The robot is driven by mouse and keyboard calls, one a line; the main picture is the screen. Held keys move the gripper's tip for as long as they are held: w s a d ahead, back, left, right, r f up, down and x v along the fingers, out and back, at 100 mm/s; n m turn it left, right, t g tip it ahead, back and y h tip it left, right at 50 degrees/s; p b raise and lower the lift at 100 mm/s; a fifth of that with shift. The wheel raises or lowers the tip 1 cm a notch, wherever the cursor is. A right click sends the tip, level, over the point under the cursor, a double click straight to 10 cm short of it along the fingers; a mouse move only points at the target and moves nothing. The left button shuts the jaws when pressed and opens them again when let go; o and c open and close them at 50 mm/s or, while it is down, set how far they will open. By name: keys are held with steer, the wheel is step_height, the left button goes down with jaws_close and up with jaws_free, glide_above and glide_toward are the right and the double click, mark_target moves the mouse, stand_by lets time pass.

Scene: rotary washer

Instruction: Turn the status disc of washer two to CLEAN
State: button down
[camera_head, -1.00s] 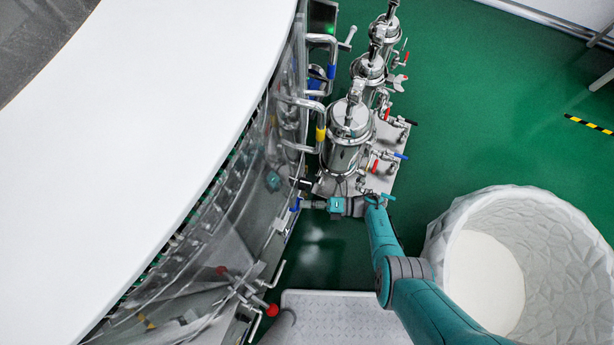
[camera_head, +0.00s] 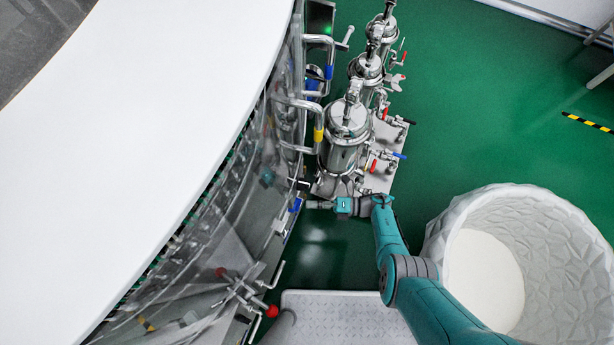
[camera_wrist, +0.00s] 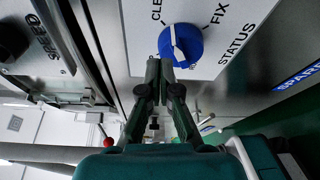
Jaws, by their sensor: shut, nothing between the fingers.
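The status disc (camera_wrist: 181,46) is a round blue knob on a white plate (camera_wrist: 229,29) lettered FIX and STATUS, with a partly cut-off CLE label at the upper left. A white pointer bar on the disc has one end towards the CLE side. In the head view the blue disc (camera_head: 295,205) is small on the machine's side. My gripper (camera_wrist: 166,66) is shut and empty, its fingertips just below the disc in the wrist view. I cannot tell whether they touch it. In the head view my gripper (camera_head: 309,204) is just right of the disc.
A black knob (camera_wrist: 12,42) on a SPEED plate is left of the status plate. Steel cylinders (camera_head: 346,135) with valves stand behind my gripper. A red-ended handle (camera_head: 271,311) projects from the machine nearer the front. A white faceted tub (camera_head: 455,215) stands right.

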mark_target(296, 205)
steer(key=d, duration=0.9)
steer(key=shift+r, duration=0.2)
steer(key=c, duration=1.1)
jaws_free()
steer(key=shift+s+d, duration=0.1)
steer(key=shift+d, duration=0.15)
steer(key=o, duration=0.8)
steer(key=shift+s+a+f+m, duration=0.1)
steer(key=shift+m, duration=0.2)
steer(key=shift+c, duration=0.2)
steer(key=shift+o, duration=0.2)
steer(key=m, duration=0.1)
steer(key=a+m+t, duration=0.1)
steer(key=m, duration=0.1)
steer(key=s+f+m, duration=0.1)
steer(key=m, duration=0.1)
steer(key=shift+a+t, duration=0.2)
steer(key=shift+t, duration=0.2)
steer(key=s+a+f+m+t+h, duration=0.1)
steer(key=s+m+t, duration=0.15)
steer(key=m, duration=0.75)
steer(key=s+a+f+m+t, duration=0.1)
steer(key=a+m+t, duration=0.15)
steer(key=m, duration=0.65)
steer(key=x, duration=0.9)
steer(key=shift+w+a+m+t, duration=0.3)
steer(key=shift+w, duration=0.1)
steer(key=shift+f, duration=0.1)
steer(key=c, duration=1.2)
